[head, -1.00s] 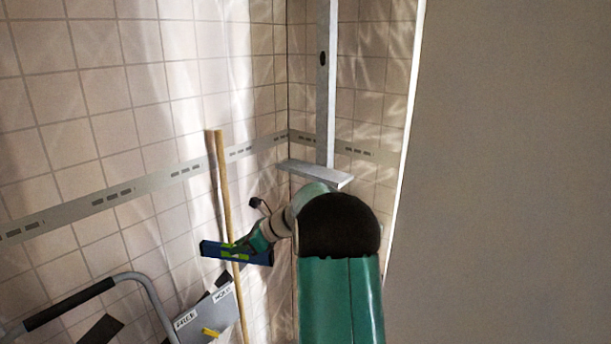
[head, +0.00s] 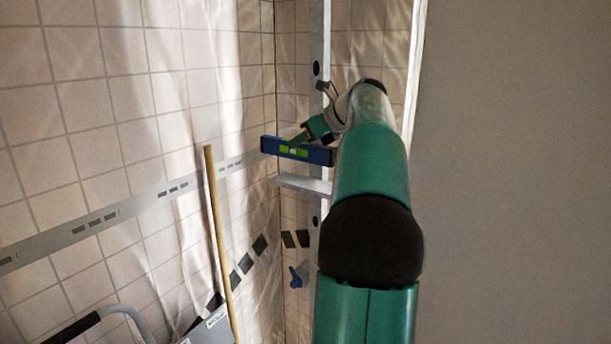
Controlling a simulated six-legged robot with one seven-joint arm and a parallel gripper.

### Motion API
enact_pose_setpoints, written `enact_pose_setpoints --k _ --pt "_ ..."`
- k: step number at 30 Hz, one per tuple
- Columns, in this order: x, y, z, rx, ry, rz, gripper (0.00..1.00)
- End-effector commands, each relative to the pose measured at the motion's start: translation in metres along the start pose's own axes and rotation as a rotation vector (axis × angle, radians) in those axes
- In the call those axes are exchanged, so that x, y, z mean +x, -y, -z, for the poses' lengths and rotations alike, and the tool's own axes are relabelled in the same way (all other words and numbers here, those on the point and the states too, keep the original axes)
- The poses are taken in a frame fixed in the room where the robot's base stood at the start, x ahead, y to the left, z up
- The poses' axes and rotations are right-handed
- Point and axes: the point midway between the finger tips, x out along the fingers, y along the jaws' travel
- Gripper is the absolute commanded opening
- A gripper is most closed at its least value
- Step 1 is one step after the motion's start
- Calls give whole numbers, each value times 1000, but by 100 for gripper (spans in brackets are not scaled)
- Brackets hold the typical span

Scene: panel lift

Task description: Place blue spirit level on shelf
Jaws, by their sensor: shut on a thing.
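The blue spirit level (head: 272,146), with a bright green vial window, is roughly horizontal in the head view. My gripper (head: 303,138) is shut on it from the right, at about its middle. The fingers are small in this view and partly hidden by the level. The grey shelf (head: 300,184) sticks out from a vertical metal upright in the tiled corner. In the picture the level is just above the shelf, with a narrow gap showing between them. How far apart they are in depth I cannot tell.
A vertical metal upright (head: 319,40) stands behind the level. A wooden pole (head: 219,240) leans at the left wall. A grey tubular rail (head: 95,322) is at the lower left. A large plain panel (head: 510,170) fills the right side. A small blue object (head: 296,277) is below the shelf.

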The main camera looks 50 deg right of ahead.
Motion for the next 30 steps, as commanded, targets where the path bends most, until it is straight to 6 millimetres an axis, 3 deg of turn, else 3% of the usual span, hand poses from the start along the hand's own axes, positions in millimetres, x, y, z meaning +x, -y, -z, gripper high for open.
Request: enact_pose_setpoints --k 3,11,18,25,30 --pt "13 24 6 2 0 0 0" --pt "39 66 13 -1 1 1 0" --pt "74 96 39 0 1 0 0" --pt "89 109 49 -1 1 0 0" --pt "100 109 67 1 1 -1 0"
